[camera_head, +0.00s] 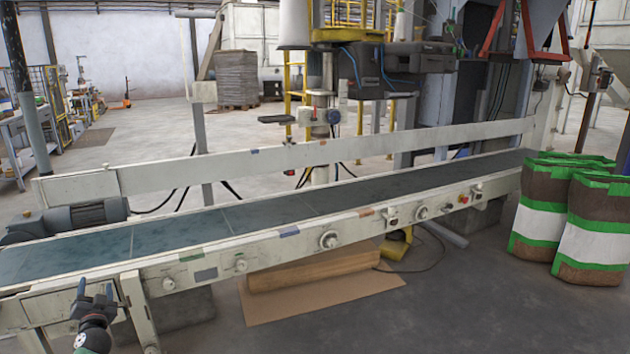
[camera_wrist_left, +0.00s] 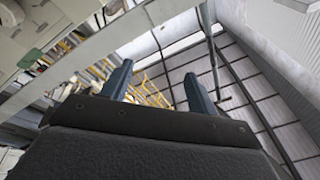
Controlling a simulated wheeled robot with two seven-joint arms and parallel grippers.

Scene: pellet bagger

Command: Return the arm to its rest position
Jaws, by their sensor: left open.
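My left gripper (camera_head: 95,292) is at the lower left of the head view, in front of the conveyor's near side frame. Its two fingers point upward and stand apart, with nothing between them. In the left wrist view the two open fingers (camera_wrist_left: 160,88) point up toward the roof, with only background between them. My right gripper is in neither view.
A long conveyor (camera_head: 270,211) with a dark, empty belt crosses the scene. Filled bags (camera_head: 595,235) with green and white bands stand at the right. Flat cardboard (camera_head: 320,297) lies on the floor below.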

